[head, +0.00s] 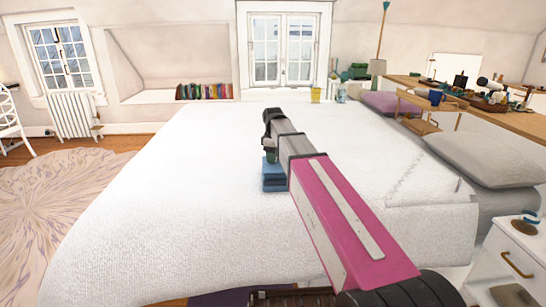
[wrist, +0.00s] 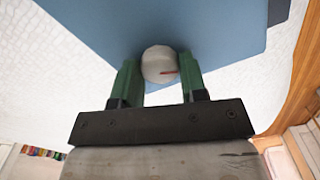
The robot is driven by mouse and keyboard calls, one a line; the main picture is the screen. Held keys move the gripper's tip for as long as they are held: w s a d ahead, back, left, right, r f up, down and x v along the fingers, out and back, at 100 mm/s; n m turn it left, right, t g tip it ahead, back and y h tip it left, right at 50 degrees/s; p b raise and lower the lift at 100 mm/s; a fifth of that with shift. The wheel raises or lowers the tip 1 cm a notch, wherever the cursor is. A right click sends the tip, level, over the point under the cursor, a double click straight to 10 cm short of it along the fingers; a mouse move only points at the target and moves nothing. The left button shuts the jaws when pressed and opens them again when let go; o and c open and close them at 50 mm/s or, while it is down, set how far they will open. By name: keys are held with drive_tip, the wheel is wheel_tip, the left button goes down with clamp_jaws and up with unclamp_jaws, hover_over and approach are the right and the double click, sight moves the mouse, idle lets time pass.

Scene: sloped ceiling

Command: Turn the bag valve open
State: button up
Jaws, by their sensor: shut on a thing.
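The blue bag (head: 273,183) lies on the white bed in the middle of the head view. It fills the upper part of the wrist view (wrist: 215,28) as a flat blue surface. The valve (wrist: 158,62) is a round, pale grey knob with a small red mark, seen against the bag in the wrist view. My gripper (wrist: 160,72) has its green fingers on either side of the valve, shut on it. In the head view my gripper (head: 271,157) is just above the bag, and the valve is hidden there.
The wide white bed (head: 170,200) surrounds the bag with clear room. Grey pillows (head: 487,153) lie at the right. A wooden shelf (head: 480,105) with many objects runs along the right wall. A white nightstand (head: 515,260) stands at the lower right.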

drive_tip(key=shift+n, duration=1.9)
drive_tip(key=o, duration=0.9)
drive_tip(key=shift+r, duration=0.1)
wheel_tip(320, 180, up, 11)
drive_tip(key=shift+d+f, duration=0.1)
drive_tip(key=shift+f, duration=0.05)
